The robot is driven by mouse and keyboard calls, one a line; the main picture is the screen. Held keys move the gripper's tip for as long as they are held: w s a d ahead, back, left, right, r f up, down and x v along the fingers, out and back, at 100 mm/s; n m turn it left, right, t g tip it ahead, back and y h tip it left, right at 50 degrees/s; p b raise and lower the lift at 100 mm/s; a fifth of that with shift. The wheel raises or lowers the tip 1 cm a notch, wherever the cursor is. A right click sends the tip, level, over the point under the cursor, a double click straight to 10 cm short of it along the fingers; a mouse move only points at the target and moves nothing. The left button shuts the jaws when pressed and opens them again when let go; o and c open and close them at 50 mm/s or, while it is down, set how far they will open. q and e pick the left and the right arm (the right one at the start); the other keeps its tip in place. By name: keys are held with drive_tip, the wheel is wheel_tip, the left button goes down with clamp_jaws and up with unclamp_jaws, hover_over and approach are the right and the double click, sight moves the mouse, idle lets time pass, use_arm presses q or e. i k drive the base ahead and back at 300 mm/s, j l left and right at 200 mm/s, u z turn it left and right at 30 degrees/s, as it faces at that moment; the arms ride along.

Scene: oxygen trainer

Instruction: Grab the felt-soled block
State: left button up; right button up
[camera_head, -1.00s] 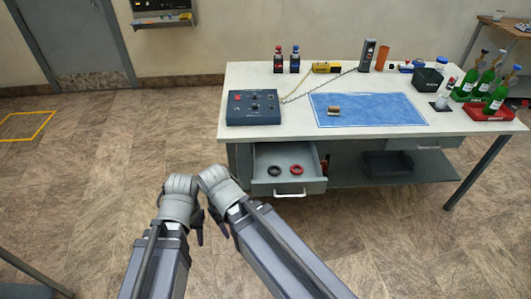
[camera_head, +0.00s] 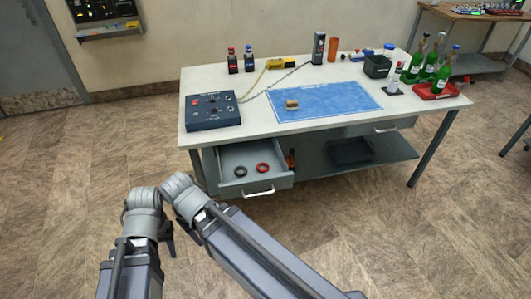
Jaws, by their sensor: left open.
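A small tan and brown block (camera_head: 292,104) lies on the blue mat (camera_head: 340,97) on the workbench; it looks like the felt-soled block, but its underside is hidden. My left gripper (camera_head: 168,238) shows as dark fingers below my wrists, in front of the bench and well short of the block. It is open, with nothing seen in it. My right arm comes in from the lower right, and its gripper is hidden from view.
A dark blue control box (camera_head: 212,110) stands at the bench's left. Below it an open drawer (camera_head: 250,168) juts out, with a black ring and a red ring inside. The mat around the block is clear.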

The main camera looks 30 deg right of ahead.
sight(290, 105)
drive_tip(key=l+z, duration=0.1)
drive_tip(key=z, duration=2.1)
drive_tip(key=i+j, duration=0.65)
drive_tip(key=i, duration=0.25)
